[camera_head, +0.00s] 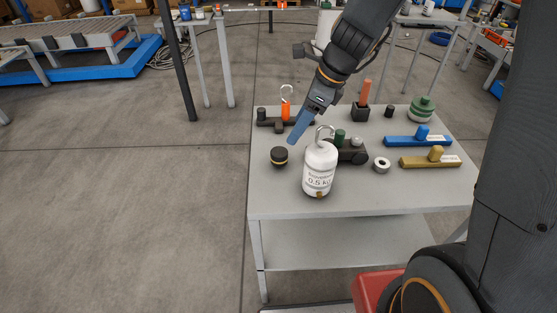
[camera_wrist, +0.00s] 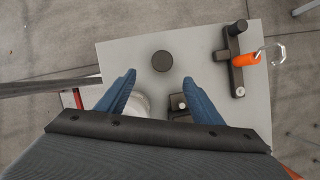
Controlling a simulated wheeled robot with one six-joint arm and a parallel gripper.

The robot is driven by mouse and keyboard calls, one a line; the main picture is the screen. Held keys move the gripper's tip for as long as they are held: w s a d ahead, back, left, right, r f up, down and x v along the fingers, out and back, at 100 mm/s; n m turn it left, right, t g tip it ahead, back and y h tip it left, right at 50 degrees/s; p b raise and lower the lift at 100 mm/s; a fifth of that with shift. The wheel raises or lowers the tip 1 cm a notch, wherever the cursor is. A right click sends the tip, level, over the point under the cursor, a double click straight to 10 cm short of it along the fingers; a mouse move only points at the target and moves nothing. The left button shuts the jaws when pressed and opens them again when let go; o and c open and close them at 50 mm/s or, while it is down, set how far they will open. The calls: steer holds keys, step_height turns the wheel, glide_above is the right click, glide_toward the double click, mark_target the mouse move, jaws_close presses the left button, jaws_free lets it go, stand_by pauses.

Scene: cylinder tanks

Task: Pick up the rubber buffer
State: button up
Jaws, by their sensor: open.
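The rubber buffer looks to be the short black cylinder with a thin yellow band (camera_head: 279,157), upright near the left edge of the grey table (camera_head: 275,200). In the wrist view, it is a black disc (camera_wrist: 162,61) just beyond my fingertips and between their lines. My gripper (camera_head: 293,141) comes down from the upper right, its blue fingers just above and right of the cylinder. In the wrist view, the two fingers of my gripper (camera_wrist: 159,76) are spread apart with nothing between them. They do not appear to touch the cylinder.
A white hooked weight (camera_head: 319,172) stands right of the cylinder, close to my gripper. A dark fixture with an orange hooked piece (camera_head: 286,108) is behind. A dark block (camera_head: 352,153), white-faced ring (camera_head: 381,165), blue piece (camera_head: 405,141) and yellow piece (camera_head: 420,161) lie right. The front tabletop is clear.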

mark_target(282, 152)
steer(key=x, duration=1.3)
steer(key=shift+w+d+f, duration=0.15)
steer(key=shift+d, duration=0.15)
steer(key=c, duration=1.1)
